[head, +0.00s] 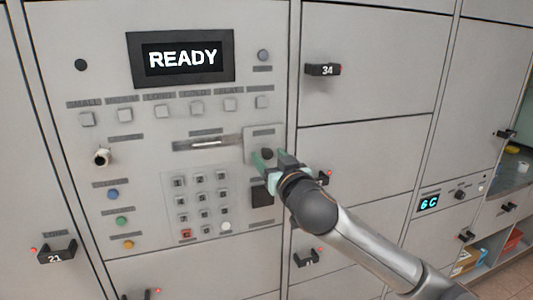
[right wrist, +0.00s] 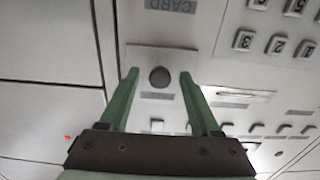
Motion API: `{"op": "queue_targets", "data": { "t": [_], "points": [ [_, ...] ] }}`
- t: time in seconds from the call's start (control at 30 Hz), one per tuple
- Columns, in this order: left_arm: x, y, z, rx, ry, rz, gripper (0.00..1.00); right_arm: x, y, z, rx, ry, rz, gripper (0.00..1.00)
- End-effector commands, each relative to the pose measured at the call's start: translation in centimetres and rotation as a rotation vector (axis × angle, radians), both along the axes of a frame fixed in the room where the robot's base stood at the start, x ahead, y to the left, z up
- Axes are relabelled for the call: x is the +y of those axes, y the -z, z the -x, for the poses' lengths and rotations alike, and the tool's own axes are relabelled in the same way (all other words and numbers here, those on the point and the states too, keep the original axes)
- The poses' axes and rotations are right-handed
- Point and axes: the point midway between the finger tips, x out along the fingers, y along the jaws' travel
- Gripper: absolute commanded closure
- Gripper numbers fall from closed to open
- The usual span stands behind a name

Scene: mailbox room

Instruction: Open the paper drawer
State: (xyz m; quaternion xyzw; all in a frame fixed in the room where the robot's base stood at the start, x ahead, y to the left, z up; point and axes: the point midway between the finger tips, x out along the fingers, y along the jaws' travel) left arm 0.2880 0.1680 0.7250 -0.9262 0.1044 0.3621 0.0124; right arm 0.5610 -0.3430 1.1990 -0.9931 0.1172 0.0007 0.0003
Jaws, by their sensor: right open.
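The paper drawer appears to be the small pale square front (head: 264,133) on the machine panel, right of the horizontal slot. Its round dark knob (head: 267,153) shows partly behind my right gripper (head: 271,158). In the right wrist view the knob (right wrist: 160,77) lies between the two green fingertips of my right gripper (right wrist: 159,80), with a gap on each side. The gripper is open and holds nothing. The drawer front looks flush with the panel. I cannot tell whether the fingertips touch it. My left gripper is not in view.
The panel has a READY screen (head: 185,57), a keypad (head: 203,201), a row of square buttons and a dark square (head: 262,194) below the gripper. Shelves (head: 490,255) are at far right.

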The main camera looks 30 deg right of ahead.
Motion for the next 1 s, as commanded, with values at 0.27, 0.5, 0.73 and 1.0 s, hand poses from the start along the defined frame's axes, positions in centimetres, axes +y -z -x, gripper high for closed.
{"op": "queue_targets", "data": {
  "t": [0.27,0.5,0.73,1.0],
  "points": [
    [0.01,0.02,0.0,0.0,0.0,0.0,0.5,0.08,-0.04,0.15,-0.001,0.001,0.0,0.36],
    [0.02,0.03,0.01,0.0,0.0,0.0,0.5,0.06,-0.03,0.14,-0.001,0.001,0.0,0.47],
    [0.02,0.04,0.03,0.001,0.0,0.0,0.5,0.06,-0.02,0.13,0.0,0.001,0.0,0.73],
    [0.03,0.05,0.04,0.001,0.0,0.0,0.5,0.06,-0.02,0.13,0.0,0.001,0.0,1.0]
  ]
}}
